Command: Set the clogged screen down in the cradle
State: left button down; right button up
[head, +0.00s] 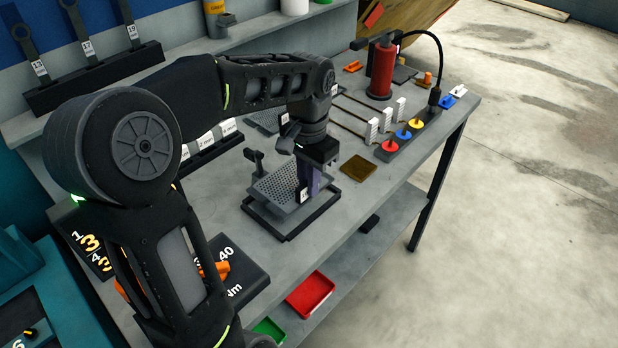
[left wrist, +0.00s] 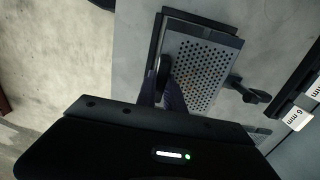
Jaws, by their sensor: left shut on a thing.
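The clogged screen (head: 270,190) is a grey perforated plate with a dark handle knob at its far left end. It also shows in the left wrist view (left wrist: 207,72). The cradle (head: 262,222) is a black rectangular frame on the bench. The screen is over the cradle, roughly in line with it; I cannot tell whether it touches the frame all round. My left gripper (head: 309,192) points down and is shut on the near right edge of the screen. Its fingers (left wrist: 168,90) hide part of that edge in the wrist view. My right gripper is not seen.
Another dark mesh plate (head: 263,121) lies farther back on the bench (head: 330,215). A brown square pad (head: 358,168) lies right of the cradle. A red cylinder (head: 382,70) and a strip of coloured knobs (head: 403,134) stand farther right. Red bin (head: 310,294) sits below.

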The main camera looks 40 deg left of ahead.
aim_at(309, 198)
pick_arm(q)
jog(key=shift+f+b, duration=0.75)
jog(key=shift+f, duration=0.55)
dwell(0.8)
jog(key=shift+f+b, duration=0.7)
jog(key=shift+f, duration=0.5)
jog(key=c, duration=1.4)
grip_release()
jog(key=shift+o, duration=0.2)
jog(key=shift+r, duration=0.1)
notch_tip(309, 198, up, 8)
jog(key=shift+f, duration=0.1)
